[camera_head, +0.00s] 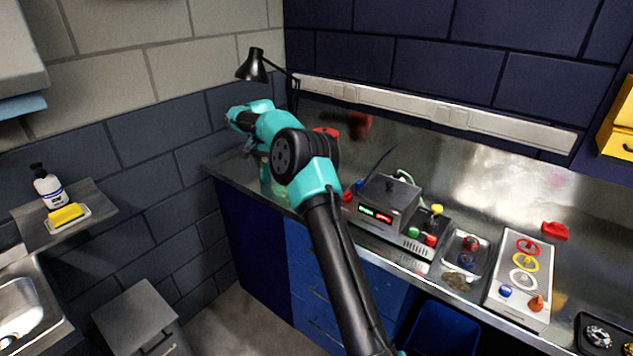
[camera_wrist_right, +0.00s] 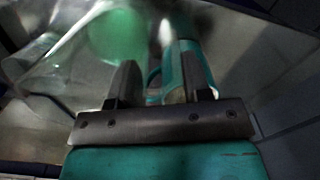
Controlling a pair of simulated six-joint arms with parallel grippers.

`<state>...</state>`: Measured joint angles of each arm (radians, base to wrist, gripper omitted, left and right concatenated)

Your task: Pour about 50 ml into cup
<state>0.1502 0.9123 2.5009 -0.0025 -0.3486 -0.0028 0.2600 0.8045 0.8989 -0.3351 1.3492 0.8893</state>
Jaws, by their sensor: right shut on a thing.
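My right gripper (camera_head: 250,145) is at the far left end of the metal bench, at the end of my teal and black arm. In the right wrist view my gripper (camera_wrist_right: 160,88) is shut on a teal, handle-like piece (camera_wrist_right: 199,68) between its dark fingers. A clear vessel (camera_wrist_right: 50,65) with a round green patch (camera_wrist_right: 118,35) lies just left of the fingers; whether it joins the teal piece I cannot tell. In the head view a pale green, see-through shape (camera_head: 279,188) shows below my wrist, partly hidden by my arm. I cannot make out a separate cup. My left gripper is not in view.
A black desk lamp (camera_head: 253,68) stands behind my wrist. Right of my arm are a grey device with red and green displays (camera_head: 376,214), a metal tray (camera_head: 466,258) and a panel with coloured rings (camera_head: 522,272). The bench's back middle is mostly clear.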

